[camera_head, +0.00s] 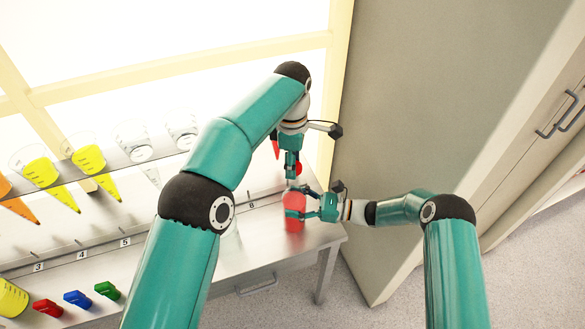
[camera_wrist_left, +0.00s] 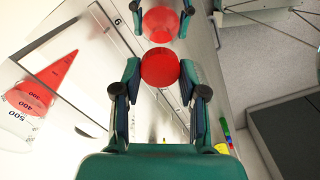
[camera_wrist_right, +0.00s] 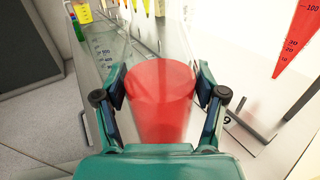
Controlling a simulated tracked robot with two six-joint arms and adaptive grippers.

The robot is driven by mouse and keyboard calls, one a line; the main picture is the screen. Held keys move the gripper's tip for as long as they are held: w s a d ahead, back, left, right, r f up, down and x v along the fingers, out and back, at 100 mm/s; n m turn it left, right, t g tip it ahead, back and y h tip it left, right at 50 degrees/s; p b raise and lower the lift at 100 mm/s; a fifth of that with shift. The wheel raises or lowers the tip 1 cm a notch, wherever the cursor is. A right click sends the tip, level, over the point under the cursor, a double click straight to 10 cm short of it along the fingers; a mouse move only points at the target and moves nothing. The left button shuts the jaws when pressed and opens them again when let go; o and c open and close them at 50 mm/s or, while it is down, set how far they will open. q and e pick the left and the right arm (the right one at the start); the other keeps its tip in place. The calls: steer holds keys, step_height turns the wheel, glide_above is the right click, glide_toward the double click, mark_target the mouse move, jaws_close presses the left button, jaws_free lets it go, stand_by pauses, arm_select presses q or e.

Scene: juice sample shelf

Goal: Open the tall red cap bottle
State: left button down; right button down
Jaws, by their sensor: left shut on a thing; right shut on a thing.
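The tall bottle (camera_head: 294,210) with red contents stands upright near the right end of the metal table. My right gripper (camera_head: 307,204) is shut around its body; the right wrist view shows the bottle (camera_wrist_right: 162,105) between both fingers, with no cap on its top. My left gripper (camera_head: 293,168) is above and behind it, shut on the red cap (camera_wrist_left: 160,68). In the left wrist view the cap and the bottle (camera_wrist_left: 162,24) appear apart. In the head view the cap is partly hidden by the left fingers.
A shelf (camera_head: 100,170) along the window holds several graduated cones with yellow, orange and red liquid. Red, blue and green blocks (camera_head: 78,299) lie at the lower left by a yellow beaker (camera_head: 12,299). A tall cabinet (camera_head: 430,100) stands to the right.

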jaws_free()
steer(key=shift+d, duration=0.1)
